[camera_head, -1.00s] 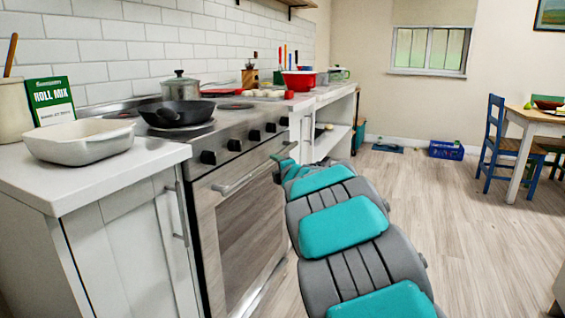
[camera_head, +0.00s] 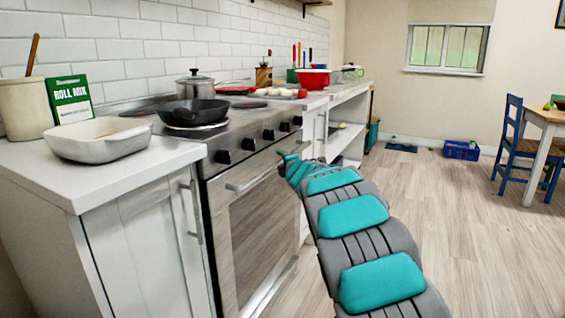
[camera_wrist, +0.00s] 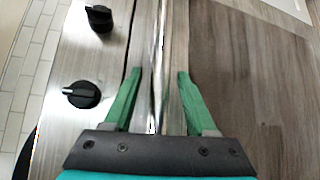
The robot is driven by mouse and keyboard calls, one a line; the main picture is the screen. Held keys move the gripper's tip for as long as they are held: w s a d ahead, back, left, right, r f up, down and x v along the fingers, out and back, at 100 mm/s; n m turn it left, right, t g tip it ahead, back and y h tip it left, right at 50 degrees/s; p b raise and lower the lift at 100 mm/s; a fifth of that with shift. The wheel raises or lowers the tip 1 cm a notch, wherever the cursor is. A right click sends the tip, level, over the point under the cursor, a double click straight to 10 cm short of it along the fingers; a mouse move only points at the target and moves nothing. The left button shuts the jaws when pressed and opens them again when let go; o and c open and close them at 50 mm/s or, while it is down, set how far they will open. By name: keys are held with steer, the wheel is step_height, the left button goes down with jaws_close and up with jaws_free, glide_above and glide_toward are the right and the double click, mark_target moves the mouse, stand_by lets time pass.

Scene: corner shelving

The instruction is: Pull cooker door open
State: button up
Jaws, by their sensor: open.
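The cooker (camera_head: 220,165) stands against the tiled wall, with a silver front and a dark glass door (camera_head: 264,225). The door looks shut. A horizontal metal handle (camera_head: 248,182) runs along the door's top. My gripper (camera_head: 287,158) is at the right part of this handle in the head view. In the wrist view, my gripper (camera_wrist: 160,75) is open, with one green finger on each side of the shiny handle (camera_wrist: 156,95). Both fingers look apart from the bar. Black knobs (camera_wrist: 82,94) sit left of the handle. My arm hides the door's far right side.
A black pan (camera_head: 193,112) and a steel pot (camera_head: 195,85) stand on the hob. A white dish (camera_head: 98,148) is on the left counter (camera_head: 150,165). A cabinet handle (camera_head: 190,212) sticks out left of the cooker. The floor (camera_head: 450,230) to the right is open.

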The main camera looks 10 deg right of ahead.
steer(key=shift+c, duration=0.4)
jaws_close()
stand_by(0.9)
